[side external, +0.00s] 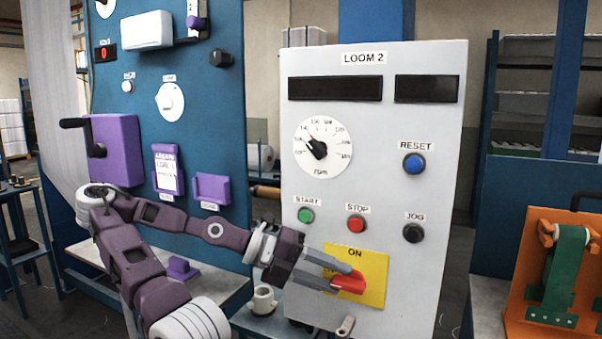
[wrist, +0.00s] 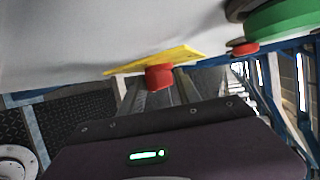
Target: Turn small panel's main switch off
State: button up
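The main switch is a red handle (side external: 349,284) on a yellow plate (side external: 373,275) low on the light grey LOOM 2 panel (side external: 420,280). A label reading ON sits at the plate's top. My gripper (side external: 344,279) reaches in from the left, its two grey fingers apart, with their tips at the red handle. In the wrist view the red handle (wrist: 160,77) stands out from the yellow plate (wrist: 190,56), between the finger ends. I cannot tell whether the fingers touch it. The fingers partly cover the handle and plate in the side view.
Above the switch are a green START button (side external: 306,215), red STOP button (side external: 356,224), black JOG button (side external: 413,233), blue RESET button (side external: 414,164) and white dial (side external: 323,147). A taller blue panel (side external: 225,110) stands left. A cup (side external: 263,300) stands below my gripper.

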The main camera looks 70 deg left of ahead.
aim_at(352, 279)
jog(key=g, duration=0.1)
jog(key=g+y, duration=0.1)
jog(key=r+m+y, duration=0.1)
jog(key=shift+w+d+g, duration=0.25)
jog(key=shift+g, duration=0.15)
jog(key=shift+w+d+r+m+g+y, duration=0.1)
jog(key=shift+w+r+m+g+y, duration=0.1)
jog(key=shift+g+y, duration=0.35)
jog(key=shift+w+d+r+m+g+y, duration=0.1)
jog(key=shift+r+m+g+y, duration=0.1)
jog(key=shift+g+y, duration=0.3)
jog(key=g+y, duration=0.1)
jog(key=d+g+y, duration=0.1)
jog(key=shift+w+r+m+g, duration=0.2)
jog(key=shift+w+m+g, duration=0.1)
jog(key=shift+w+g, duration=0.1)
jog(key=shift+w+d+m+g+y, duration=0.3)
jog(key=shift+w+g+y, duration=0.15)
jog(key=shift+g+y, duration=0.45)
jog(key=s+r+n+t+y, duration=0.4)
jog(key=s+r, duration=0.1)
jog(key=r, duration=0.6)
jog(key=s+r+n+t+y, duration=0.4)
jog(key=s+r+t+y, duration=0.1)
jog(key=r, duration=0.6)
jog(key=shift+s+n, duration=0.3)
jog(key=shift+n, duration=0.1)
jog(key=shift+a+t, duration=0.1)
jog(key=shift+t, duration=0.15)
